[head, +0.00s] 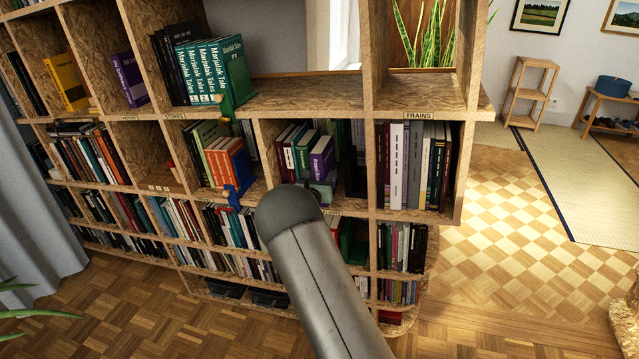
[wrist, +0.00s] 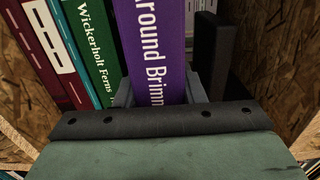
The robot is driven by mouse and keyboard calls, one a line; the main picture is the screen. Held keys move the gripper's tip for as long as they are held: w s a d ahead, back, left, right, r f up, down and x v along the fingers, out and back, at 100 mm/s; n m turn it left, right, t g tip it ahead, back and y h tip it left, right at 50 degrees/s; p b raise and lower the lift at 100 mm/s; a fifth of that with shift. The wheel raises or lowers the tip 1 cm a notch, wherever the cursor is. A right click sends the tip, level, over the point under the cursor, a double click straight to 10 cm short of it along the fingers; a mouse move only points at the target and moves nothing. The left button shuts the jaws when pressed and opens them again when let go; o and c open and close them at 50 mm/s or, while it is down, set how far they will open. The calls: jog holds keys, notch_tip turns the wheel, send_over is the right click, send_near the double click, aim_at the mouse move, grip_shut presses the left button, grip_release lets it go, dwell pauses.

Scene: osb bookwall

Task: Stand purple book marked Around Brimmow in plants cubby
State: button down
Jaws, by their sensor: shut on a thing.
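The purple book marked Around Brimmow (wrist: 155,45) is upright between the two fingers of my gripper (wrist: 157,92) in the wrist view. My gripper is shut on the lower part of its spine. In the head view the purple book (head: 322,158) is inside the cubby left of the one labelled TRAINS, to the right of a row of books. A green book marked Wickerholt Ferns (wrist: 90,50) stands just left of it. My gripper (head: 320,190) is partly hidden by my arm in the head view.
A dark upright block (wrist: 212,50) stands right of the purple book, close to the cubby's right wall. Dark red books (wrist: 45,50) fill the left side. The TRAINS cubby (head: 418,116) holds several books. Another purple book (head: 130,80) leans in a cubby far left.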

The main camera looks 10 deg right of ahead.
jog(key=shift+b+x, duration=0.7)
jog(key=shift+x, duration=1.45)
jog(key=c, duration=0.8)
grip_release()
jog(key=shift+c, duration=0.2)
jog(key=shift+s+f, duration=0.15)
jog(key=shift+f, duration=0.1)
jog(key=b+v, duration=0.1)
jog(key=v, duration=1.6)
jog(key=shift+r, duration=0.2)
jog(key=shift+s, duration=0.15)
